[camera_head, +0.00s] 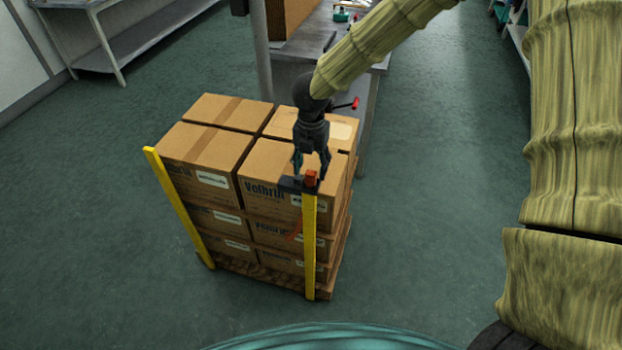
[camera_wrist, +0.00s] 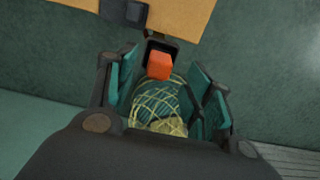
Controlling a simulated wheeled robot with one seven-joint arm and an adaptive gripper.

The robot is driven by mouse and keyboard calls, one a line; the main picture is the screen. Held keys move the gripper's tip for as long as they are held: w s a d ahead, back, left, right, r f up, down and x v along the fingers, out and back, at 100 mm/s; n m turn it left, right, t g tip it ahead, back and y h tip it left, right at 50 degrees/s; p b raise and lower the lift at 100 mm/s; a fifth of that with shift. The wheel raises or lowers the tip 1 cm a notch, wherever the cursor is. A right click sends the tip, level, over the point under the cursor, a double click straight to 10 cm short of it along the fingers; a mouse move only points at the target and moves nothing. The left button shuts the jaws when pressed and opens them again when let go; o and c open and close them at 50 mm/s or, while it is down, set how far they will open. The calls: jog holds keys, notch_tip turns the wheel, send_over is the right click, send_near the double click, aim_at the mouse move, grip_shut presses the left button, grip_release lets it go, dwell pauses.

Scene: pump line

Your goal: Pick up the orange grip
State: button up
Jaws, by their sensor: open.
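The orange grip (camera_head: 311,178) is a small block at the top of the yellow post (camera_head: 309,240), at the front right corner of a stack of cartons. It also shows in the wrist view (camera_wrist: 158,65), just beyond the fingertips and roughly between them. A dark holder surrounds or backs it there. My gripper (camera_head: 312,168) is open and points down just above the grip. In the wrist view its teal-padded fingers (camera_wrist: 170,85) stand apart with nothing held between them. I cannot tell whether a finger touches the grip.
Cardboard cartons (camera_head: 200,146) stand stacked on a wooden pallet (camera_head: 262,282), right behind the grip. Another yellow post (camera_head: 178,207) leans at the left corner. A grey bench (camera_head: 345,75) stands behind the stack. The green floor (camera_head: 420,220) right of the stack is clear.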

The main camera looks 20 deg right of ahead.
aim_at(311, 172)
jog(key=shift+f+p, duration=0.65)
jog(key=shift+f, duration=1.6)
grip_shut()
